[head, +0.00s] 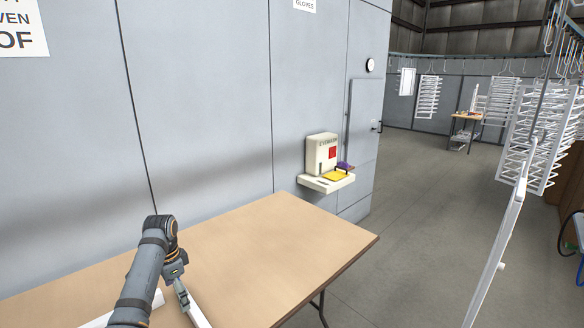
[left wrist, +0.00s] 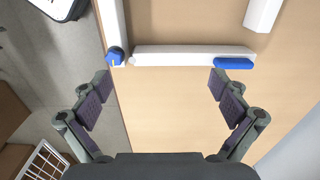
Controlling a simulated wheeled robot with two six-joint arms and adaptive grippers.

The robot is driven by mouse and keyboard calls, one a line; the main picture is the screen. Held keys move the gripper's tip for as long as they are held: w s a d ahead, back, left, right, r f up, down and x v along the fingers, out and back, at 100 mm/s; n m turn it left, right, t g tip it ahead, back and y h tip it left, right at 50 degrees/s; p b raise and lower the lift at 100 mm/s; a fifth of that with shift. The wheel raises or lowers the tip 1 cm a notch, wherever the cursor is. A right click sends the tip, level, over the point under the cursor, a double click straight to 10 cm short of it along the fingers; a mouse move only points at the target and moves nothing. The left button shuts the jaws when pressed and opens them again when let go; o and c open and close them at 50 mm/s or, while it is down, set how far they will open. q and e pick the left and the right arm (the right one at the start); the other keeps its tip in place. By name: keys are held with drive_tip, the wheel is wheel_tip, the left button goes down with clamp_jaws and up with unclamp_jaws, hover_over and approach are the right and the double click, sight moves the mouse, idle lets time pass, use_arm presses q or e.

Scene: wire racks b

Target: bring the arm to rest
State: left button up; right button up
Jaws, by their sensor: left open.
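My left gripper (head: 181,288) hangs over the wooden table (head: 290,240) near the lower left of the head view. In the left wrist view the left gripper (left wrist: 160,84) is open, its two padded fingers wide apart with nothing between them. A white bar (left wrist: 180,54) with a blue end piece (left wrist: 234,63) lies on the table just ahead of the fingertips, apart from them. A second white bar (left wrist: 110,22) with a blue end (left wrist: 115,56) runs along the table's edge. My right gripper is in neither view.
A grey panel wall (head: 210,100) stands behind the table, with a cream wall box and shelf (head: 327,180) past its far corner. White wire racks (head: 540,130) hang at the right. The grey floor (head: 410,220) is open. The table's right half is bare.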

use_arm(q)
drive_tip(key=s+d+f+n, duration=0.1)
drive_tip(key=s+f, duration=0.3)
drive_tip(key=s+d+f+n+t, duration=0.1)
drive_tip(key=s+f, duration=0.3)
drive_tip(key=s+d+f+n+y, duration=0.1)
drive_tip(key=s+f, duration=0.3)
drive_tip(key=shift+d+n, duration=0.25)
drive_tip(key=shift+n, duration=0.05)
drive_tip(key=s+d+r+n+t, duration=0.1)
drive_tip(key=s+d+n, duration=0.1)
drive_tip(key=s, duration=0.7)
drive_tip(key=s+d+r+n+t, duration=0.2)
drive_tip(key=s+n, duration=0.1)
drive_tip(key=s, duration=0.6)
wheel_tip(320, 180, down, 27)
drive_tip(key=s+a+g+b, duration=0.1)
drive_tip(key=a+g+b, duration=0.1)
drive_tip(key=s+a+f+g+b, duration=0.1)
drive_tip(key=s+f, duration=1.8)
drive_tip(key=shift+s+a, duration=0.3)
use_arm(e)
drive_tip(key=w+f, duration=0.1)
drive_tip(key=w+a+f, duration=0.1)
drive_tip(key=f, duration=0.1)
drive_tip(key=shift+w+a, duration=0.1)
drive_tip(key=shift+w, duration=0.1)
